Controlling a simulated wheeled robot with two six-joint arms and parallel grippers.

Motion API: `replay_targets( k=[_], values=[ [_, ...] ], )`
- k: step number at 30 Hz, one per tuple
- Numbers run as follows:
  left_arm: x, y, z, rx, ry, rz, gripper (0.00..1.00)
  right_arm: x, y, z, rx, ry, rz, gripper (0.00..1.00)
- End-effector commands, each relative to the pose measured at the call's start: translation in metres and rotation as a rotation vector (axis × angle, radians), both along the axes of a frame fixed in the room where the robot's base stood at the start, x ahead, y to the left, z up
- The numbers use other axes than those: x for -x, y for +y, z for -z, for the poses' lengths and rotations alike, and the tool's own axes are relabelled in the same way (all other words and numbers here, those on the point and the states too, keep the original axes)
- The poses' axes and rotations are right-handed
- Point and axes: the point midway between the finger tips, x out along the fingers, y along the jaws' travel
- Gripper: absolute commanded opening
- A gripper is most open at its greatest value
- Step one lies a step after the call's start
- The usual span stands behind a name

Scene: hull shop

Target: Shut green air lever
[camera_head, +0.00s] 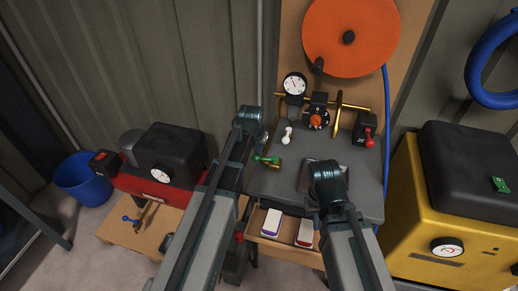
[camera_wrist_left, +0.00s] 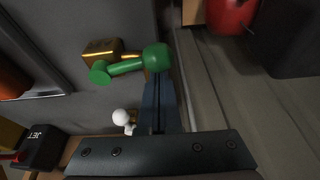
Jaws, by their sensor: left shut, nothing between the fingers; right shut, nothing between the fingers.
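The green lever (camera_head: 267,160) lies on the grey bench top beside my left arm in the head view. In the left wrist view, the green lever (camera_wrist_left: 126,67) has a round knob at its right end and a hub at its left end. Its brass valve body (camera_wrist_left: 98,48) shows behind it. My left gripper (camera_wrist_left: 160,82) is shut and empty, with its tips right by the knob; I cannot tell whether they touch. In the head view my left arm hides that gripper. My right arm reaches over the bench's front, and its gripper is hidden.
A white-knobbed lever (camera_head: 287,136) stands behind the green one. A gauge (camera_head: 295,84), an orange dial knob (camera_head: 318,120) and a red-lever box (camera_head: 366,136) are further back. An open drawer (camera_head: 266,240) holds two blocks. A red machine (camera_head: 155,184) stands left, a yellow one (camera_head: 436,222) right.

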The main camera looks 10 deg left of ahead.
Motion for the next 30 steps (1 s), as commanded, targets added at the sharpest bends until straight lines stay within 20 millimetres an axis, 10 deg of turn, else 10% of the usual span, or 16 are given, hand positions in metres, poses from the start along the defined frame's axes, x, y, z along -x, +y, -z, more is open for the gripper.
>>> replay_targets(
  k=[30],
  values=[
    [0.021, 0.0, 0.0, -0.002, 0.001, -0.269, 0.0, 0.0, 0.0, 0.0, 0.0, 0.0, 0.0, 0.0]
  ],
)
